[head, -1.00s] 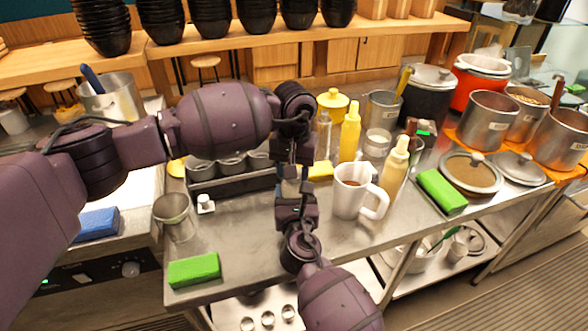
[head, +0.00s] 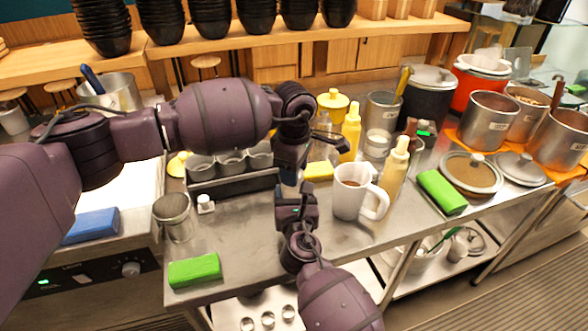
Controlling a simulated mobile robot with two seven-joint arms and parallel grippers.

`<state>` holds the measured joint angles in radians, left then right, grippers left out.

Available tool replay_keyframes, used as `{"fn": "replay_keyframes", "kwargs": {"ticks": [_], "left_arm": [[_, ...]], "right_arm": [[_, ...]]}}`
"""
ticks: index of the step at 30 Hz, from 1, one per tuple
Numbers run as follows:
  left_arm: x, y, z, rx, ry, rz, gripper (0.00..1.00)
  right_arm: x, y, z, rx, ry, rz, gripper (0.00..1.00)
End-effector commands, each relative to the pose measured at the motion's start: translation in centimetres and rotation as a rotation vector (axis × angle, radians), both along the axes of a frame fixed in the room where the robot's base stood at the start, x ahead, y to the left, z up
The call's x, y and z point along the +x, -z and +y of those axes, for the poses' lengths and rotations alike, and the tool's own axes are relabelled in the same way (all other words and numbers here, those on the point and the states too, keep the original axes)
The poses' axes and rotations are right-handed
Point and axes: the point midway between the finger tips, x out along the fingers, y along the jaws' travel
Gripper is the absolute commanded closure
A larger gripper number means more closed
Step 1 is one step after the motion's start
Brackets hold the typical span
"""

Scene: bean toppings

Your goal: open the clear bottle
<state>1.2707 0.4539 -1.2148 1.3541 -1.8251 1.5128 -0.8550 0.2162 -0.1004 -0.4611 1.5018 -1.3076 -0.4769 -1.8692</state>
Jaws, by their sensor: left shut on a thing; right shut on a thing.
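My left gripper (head: 288,178) comes down from above over the middle of the counter. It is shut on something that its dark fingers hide. My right gripper (head: 292,192) comes up from the front, just below the left one. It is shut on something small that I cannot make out. A clear bottle (head: 321,150) shows just right of the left gripper, partly covered by dark gripper parts. I cannot tell whether it is held, nor whether its cap is on.
A dark rack with metal cups (head: 232,181) is on the left. A green sponge (head: 194,270) lies at the front left. The counter's front middle is free.

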Motion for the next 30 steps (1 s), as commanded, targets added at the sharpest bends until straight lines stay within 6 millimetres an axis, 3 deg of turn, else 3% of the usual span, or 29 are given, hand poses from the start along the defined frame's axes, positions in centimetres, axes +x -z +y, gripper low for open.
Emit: {"fn": "replay_keyframes", "kwargs": {"ticks": [30], "left_arm": [[-0.04, -0.08, -0.04, 0.001, -1.447, 0.001, 0.84]], "right_arm": [[0.02, 0.06, -0.08, -0.001, 0.002, 0.001, 1.0]]}}
